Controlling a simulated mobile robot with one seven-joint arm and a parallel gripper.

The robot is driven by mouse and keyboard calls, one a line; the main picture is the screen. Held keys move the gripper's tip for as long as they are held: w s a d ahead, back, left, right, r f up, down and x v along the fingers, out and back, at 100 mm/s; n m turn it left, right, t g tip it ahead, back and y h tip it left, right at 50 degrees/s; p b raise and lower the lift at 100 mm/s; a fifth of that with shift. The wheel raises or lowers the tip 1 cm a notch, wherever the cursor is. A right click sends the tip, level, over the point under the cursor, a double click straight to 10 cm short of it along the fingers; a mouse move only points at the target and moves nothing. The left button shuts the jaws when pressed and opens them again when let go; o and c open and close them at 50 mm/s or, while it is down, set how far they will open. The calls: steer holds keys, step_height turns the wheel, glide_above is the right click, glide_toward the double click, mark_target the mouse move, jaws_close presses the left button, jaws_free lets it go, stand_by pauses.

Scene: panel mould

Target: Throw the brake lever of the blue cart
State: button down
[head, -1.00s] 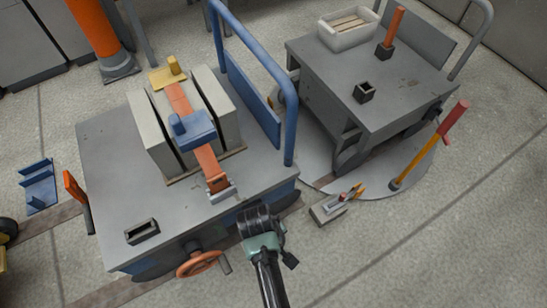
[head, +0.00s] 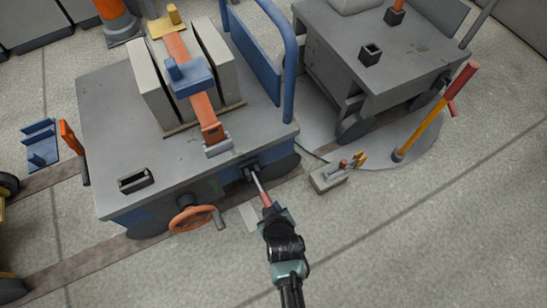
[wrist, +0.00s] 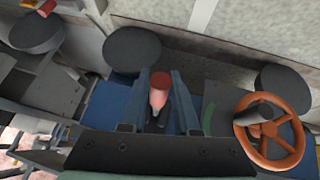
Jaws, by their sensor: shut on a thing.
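The blue cart (head: 110,118) has a grey top and blue sides. Its brake lever (head: 258,186) is a pale rod with a red grip, slanting out from a dark mount on the cart's near side. My gripper (head: 269,211) is shut on the red grip end of the lever. In the wrist view, the reddish grip (wrist: 158,90) shows between the two fingers of my gripper (wrist: 160,98). A green arc mark (wrist: 208,118) is on the cart's side beside the lever. The fingers partly hide the lever's lower part.
An orange handwheel (head: 193,218) sits left of the lever, also seen in the wrist view (wrist: 270,130). A small floor box (head: 328,178) with little levers and a yellow-red floor lever (head: 433,117) stand right. A grey cart (head: 375,75) stands behind. The near right floor is clear.

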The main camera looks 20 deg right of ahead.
steer(key=f+t+b, duration=0.1)
steer(key=f+b, duration=0.1)
steer(key=b, duration=0.2)
steer(key=w+f+t+b, duration=0.1)
steer(key=t+b, duration=0.1)
steer(key=b, duration=0.2)
steer(key=f+t+b, duration=0.2)
steer(key=b, duration=0.1)
steer(key=shift+w+f+m+b, duration=0.3)
steer(key=shift+w+b, duration=0.05)
steer(key=shift+b, duration=0.05)
steer(key=shift+r, duration=0.1)
steer(key=c, duration=0.7)
jaws_free()
steer(key=shift+o, duration=0.2)
steer(key=p+v, duration=0.7)
steer(key=v, duration=0.6)
